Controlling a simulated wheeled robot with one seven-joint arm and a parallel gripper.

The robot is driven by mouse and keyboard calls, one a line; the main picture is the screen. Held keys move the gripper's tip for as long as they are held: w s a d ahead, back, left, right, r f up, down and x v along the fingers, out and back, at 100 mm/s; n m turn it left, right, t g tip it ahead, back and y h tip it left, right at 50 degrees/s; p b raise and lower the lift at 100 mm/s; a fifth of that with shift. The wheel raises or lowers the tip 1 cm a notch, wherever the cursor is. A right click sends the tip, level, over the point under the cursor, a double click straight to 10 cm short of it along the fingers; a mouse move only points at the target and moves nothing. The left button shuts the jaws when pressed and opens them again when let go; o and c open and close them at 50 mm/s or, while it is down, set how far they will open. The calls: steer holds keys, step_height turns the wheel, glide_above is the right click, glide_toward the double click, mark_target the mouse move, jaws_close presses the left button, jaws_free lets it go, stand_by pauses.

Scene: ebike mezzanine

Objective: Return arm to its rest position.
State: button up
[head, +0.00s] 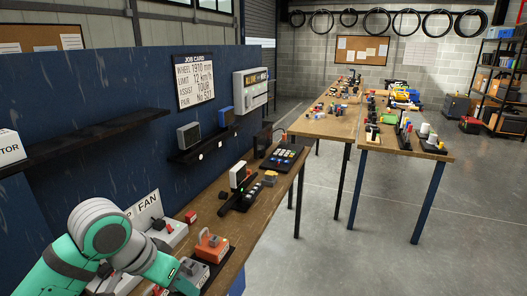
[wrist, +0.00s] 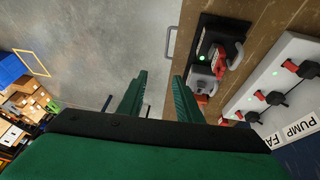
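My gripper (wrist: 159,77) shows in the wrist view with its two green fingers apart and nothing between them. Beyond the fingertips lies bare grey floor and the edge of the wooden workbench. In the head view my green and grey arm (head: 100,230) is bent low at the bottom left, over the near end of the workbench (head: 262,205). Its far end reaches down beside an orange-handled unit (head: 212,247); the fingers cannot be made out there.
A white panel (wrist: 275,92) with red and black switches lies at right in the wrist view. A blue wall with a shelf (head: 85,140) rises behind the workbench. Other tables (head: 325,125) with small items stand farther off.

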steer(key=w+d+n+t+h, duration=0.2)
steer(key=w+d+t+h, duration=0.3)
steer(key=d, duration=0.6)
steer(key=w+d+n+t+h, duration=0.25)
steer(key=w+d+t, duration=0.4)
steer(key=d, duration=0.45)
steer(key=s+f+n+t+y, duration=0.1)
steer(key=s+f+n+y, duration=0.35)
steer(key=s+f, duration=0.55)
steer(key=s+f+n+t+y, duration=0.1)
steer(key=s+f+n+y, duration=0.3)
steer(key=s+f, duration=0.6)
steer(key=s+a+f+m, duration=0.1)
steer(key=s+m, duration=0.1)
steer(key=s, duration=0.5)
steer(key=s+a+f+m+g+y, duration=0.1)
steer(key=s+f+m, duration=0.1)
steer(key=s, duration=0.5)
steer(key=s+a+f+m+y, duration=0.1)
steer(key=s+m, duration=0.3)
steer(key=s, duration=0.4)
steer(key=shift+a+f, duration=0.4)
steer(key=shift+a, duration=0.15)
